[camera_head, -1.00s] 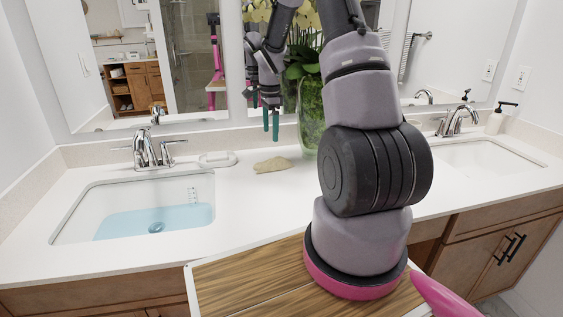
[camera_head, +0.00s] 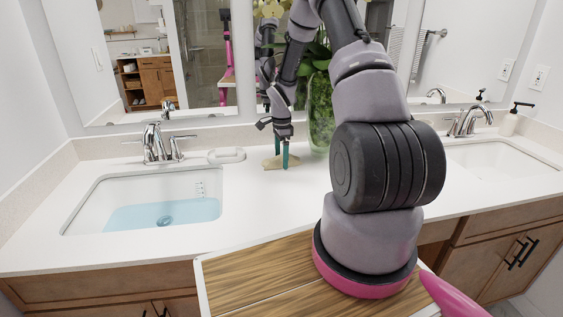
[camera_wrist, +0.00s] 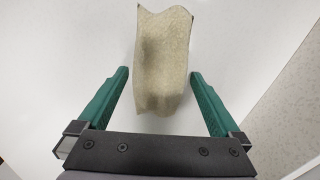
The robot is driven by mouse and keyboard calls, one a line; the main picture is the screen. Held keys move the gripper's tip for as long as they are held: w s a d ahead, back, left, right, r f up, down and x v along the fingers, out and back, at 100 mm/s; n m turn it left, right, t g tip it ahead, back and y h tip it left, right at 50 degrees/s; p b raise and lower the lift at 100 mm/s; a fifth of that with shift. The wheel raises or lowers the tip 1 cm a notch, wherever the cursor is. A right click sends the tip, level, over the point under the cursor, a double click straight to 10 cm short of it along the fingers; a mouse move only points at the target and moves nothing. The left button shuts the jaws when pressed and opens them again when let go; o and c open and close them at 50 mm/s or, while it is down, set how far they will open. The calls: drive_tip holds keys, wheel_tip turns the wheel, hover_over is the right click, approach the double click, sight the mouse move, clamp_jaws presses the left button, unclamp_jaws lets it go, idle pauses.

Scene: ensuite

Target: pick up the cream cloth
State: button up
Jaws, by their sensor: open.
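The cream cloth (camera_head: 271,163) lies crumpled on the white counter, right of the left sink. My gripper (camera_head: 282,163) is lowered over it with its green fingers pointing down, and the fingers partly hide it. In the wrist view the cloth (camera_wrist: 163,62) lies between and beyond the two green fingertips of my gripper (camera_wrist: 158,76). The fingers are wide apart, with a gap on each side of the cloth. Whether the fingertips touch the counter cannot be told.
A left sink (camera_head: 90,205) holds blue water, with a chrome faucet (camera_head: 153,145) behind it. A white soap dish (camera_head: 227,155) stands left of the cloth. A green glass vase (camera_head: 321,115) stands close to the right. The counter in front of the cloth is clear.

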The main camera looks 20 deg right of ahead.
drive_tip(key=c, duration=1.2)
wheel_tip(320, 180, up, 10)
drive_tip(key=shift+f, duration=0.1)
drive_tip(key=shift+c, duration=0.2)
